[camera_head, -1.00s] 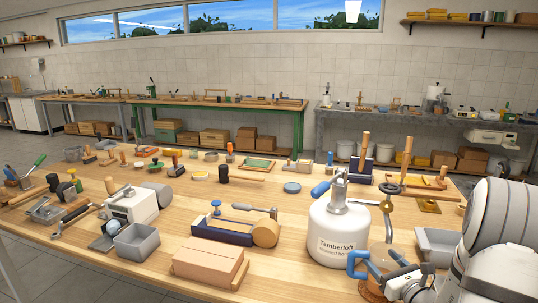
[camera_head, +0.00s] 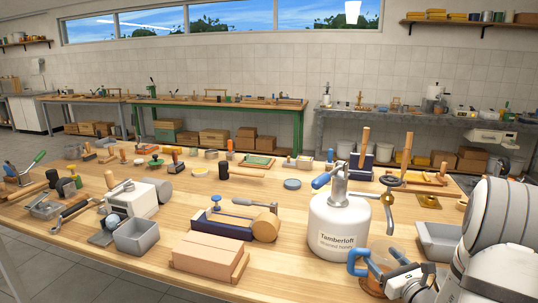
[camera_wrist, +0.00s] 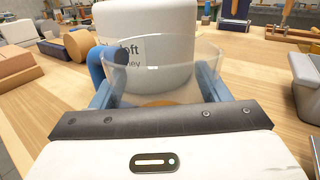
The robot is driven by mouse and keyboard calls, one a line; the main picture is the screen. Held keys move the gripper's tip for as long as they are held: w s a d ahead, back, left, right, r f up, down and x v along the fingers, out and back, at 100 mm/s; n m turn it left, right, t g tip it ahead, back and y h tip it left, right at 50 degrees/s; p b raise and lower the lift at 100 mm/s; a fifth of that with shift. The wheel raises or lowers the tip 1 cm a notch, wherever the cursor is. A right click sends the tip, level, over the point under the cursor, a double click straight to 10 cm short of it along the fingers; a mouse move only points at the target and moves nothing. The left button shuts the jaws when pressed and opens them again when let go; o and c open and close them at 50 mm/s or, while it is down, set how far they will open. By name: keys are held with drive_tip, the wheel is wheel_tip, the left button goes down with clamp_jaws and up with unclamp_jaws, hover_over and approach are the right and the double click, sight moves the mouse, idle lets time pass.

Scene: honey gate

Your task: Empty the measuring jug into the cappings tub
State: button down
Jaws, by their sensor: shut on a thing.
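The measuring jug is clear with a blue handle (camera_head: 356,262). My gripper (camera_head: 392,276) is shut on it at the front right of the bench. In the wrist view, the clear jug wall (camera_wrist: 165,62) stands between my blue fingers (camera_wrist: 160,92), roughly upright. An amber-tan tone shows low in the jug; I cannot tell whether it is honey or wood seen through it. A grey open tub (camera_head: 437,237) stands right of the jug, partly behind my arm. Another grey open box (camera_head: 137,237) sits front left. I cannot tell which is the cappings tub.
Wooden blocks (camera_head: 210,253), a blue clamp-like tool (camera_head: 222,222) and a white device (camera_head: 133,199) lie to the left. Some bare bench shows between them.

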drive_tip(key=c, duration=0.5)
unclamp_jaws()
drive_tip(key=shift+f+g, duration=0.3)
drive_tip(key=shift+f, duration=0.6)
drive_tip(key=shift+o, duration=0.5)
drive_tip(key=shift+w+f, duration=0.1)
drive_tip(key=shift+w, duration=0.2)
drive_tip(key=shift+o, duration=1.4)
drive_tip(key=shift+s+r, duration=0.2)
drive_tip(key=shift+r, duration=0.05)
drive_tip(key=shift+w, duration=0.1)
drive_tip(key=v, duration=0.8)
